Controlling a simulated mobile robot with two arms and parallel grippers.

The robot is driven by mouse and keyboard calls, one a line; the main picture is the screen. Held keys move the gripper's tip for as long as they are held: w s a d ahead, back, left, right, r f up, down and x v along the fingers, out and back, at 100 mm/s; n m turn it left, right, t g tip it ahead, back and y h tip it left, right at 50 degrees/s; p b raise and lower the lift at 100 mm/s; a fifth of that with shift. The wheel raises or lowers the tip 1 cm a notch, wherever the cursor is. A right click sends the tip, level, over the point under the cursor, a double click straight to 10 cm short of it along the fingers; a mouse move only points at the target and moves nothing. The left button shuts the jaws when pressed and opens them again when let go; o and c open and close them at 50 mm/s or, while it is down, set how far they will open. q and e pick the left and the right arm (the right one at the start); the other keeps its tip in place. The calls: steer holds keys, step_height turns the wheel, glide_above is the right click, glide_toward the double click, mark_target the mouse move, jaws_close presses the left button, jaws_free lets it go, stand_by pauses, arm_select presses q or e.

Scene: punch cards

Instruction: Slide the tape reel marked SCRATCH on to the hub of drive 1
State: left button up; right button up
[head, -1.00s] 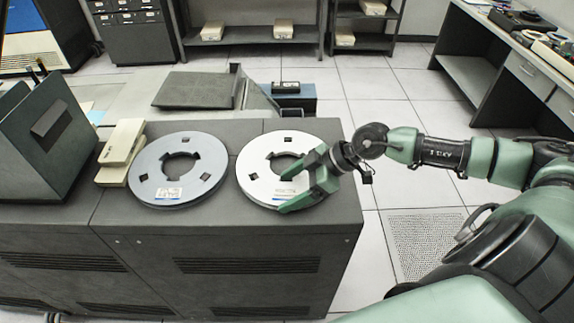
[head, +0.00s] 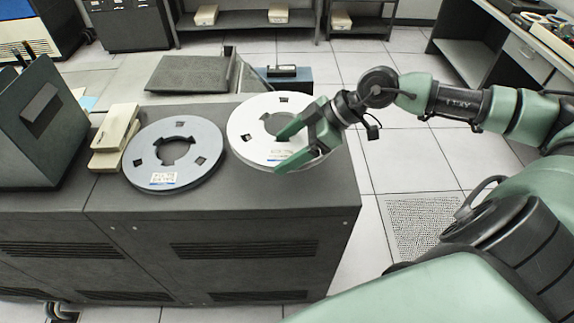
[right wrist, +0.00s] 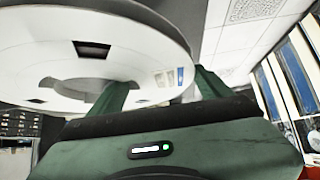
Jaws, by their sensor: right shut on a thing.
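A white tape reel (head: 247,118) is in my right gripper (head: 283,153) at the right end of the dark cabinet. One finger reaches to the hub hole and the other is at the outer rim. Its small printed label, partly between the fingers, is too small to read surely. The reel also fills the upper left of the right wrist view (right wrist: 130,48), gripped between two green fingers. It looks raised off the cabinet. A blue-grey reel (head: 201,142) with its own label lies flat to its left. I see no drive hub. My left gripper is out of view.
The dark cabinet top (head: 240,195) is clear in front of the reels. Cream boxes (head: 115,135) and a dark slanted console (head: 40,120) stand at the left. A dark lidded unit (head: 190,80) is behind. Open tiled floor (head: 420,160) lies to the right.

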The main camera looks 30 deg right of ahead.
step_height(320, 180, up, 13)
steer(key=shift+f, duration=0.2)
steer(key=o, duration=1.9)
steer(key=shift+o, duration=0.8)
steer(key=shift+s+f, duration=0.1)
steer(key=shift+f, duration=0.05)
